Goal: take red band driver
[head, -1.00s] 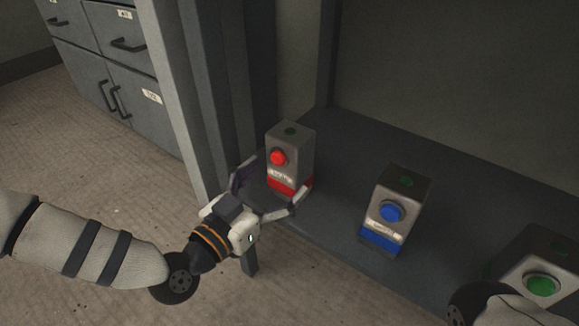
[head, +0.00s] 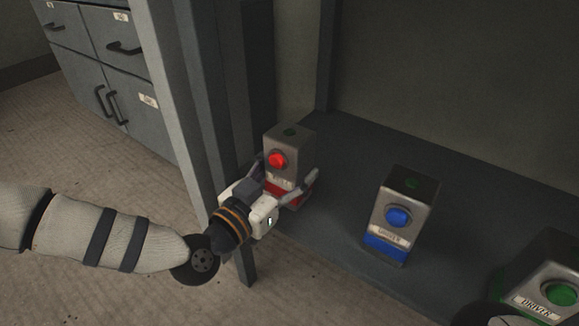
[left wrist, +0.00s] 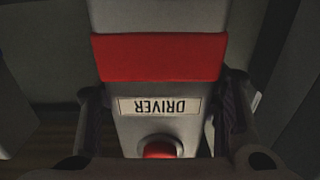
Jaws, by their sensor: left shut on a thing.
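The red band driver (head: 289,151) is a grey box with a red button on its front and a red band low down. It stands upright at the left end of the dark shelf (head: 335,235). My left gripper (head: 285,180) has its fingers on both sides of the box and is shut on it. In the left wrist view the red band driver (left wrist: 160,57) shows upside down, with its DRIVER label and red button between the fingers (left wrist: 165,125).
A blue band driver (head: 401,213) stands to the right on the shelf. A green band driver (head: 545,277) is at the lower right. A grey post (head: 190,95) rises just left of the red one. Drawer cabinets (head: 100,60) stand behind at the left.

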